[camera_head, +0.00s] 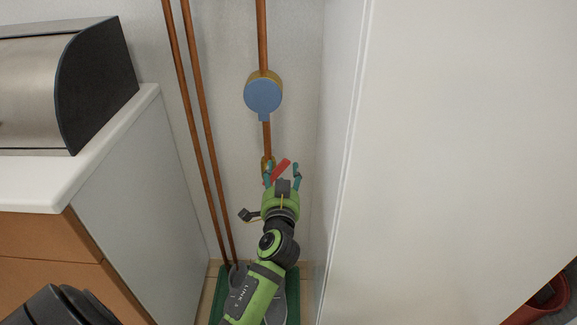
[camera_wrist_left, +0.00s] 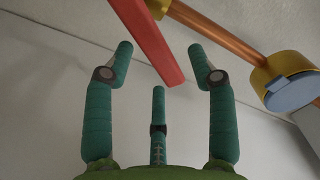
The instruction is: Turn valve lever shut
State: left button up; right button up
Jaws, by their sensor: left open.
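In the left wrist view the lever (camera_wrist_left: 150,45) runs down from the top edge, across the gap between the two outer fingertips (camera_wrist_left: 160,48). A third finger stands below the gap. I cannot tell whether any finger touches the lever. The valve body is mostly cut off at the top there. My right gripper is not in view.
A round blue-faced meter (camera_head: 263,95) sits on the pipe above the valve. Two more copper pipes (camera_head: 197,120) run down at the left. A white-topped cabinet (camera_head: 150,100) stands left and a tall white panel (camera_head: 450,130) stands right, leaving a narrow gap.

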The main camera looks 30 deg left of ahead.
pick_arm(q)
jog(key=shift+x, duration=1.4)
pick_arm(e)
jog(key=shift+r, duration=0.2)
pick_arm(q)
jog(key=shift+d, duration=0.1)
grip_shut()
jog(key=shift+f, duration=0.1)
jog(key=shift+w+d+f+m+b, duration=0.1)
jog(key=shift+w+d+f+m, duration=0.15)
jog(key=shift+f+m, duration=1.1)
jog(key=shift+w+d+f+m+b, duration=0.15)
jog(key=shift+d+f+m, duration=0.15)
jog(key=shift+m, duration=1.95)
jog(key=shift+w+d+f+m+b, duration=0.25)
jog(key=shift+f+m, duration=0.6)
jog(key=shift+m, duration=0.95)
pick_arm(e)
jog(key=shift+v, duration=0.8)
pick_arm(q)
jog(key=shift+s, duration=0.15)
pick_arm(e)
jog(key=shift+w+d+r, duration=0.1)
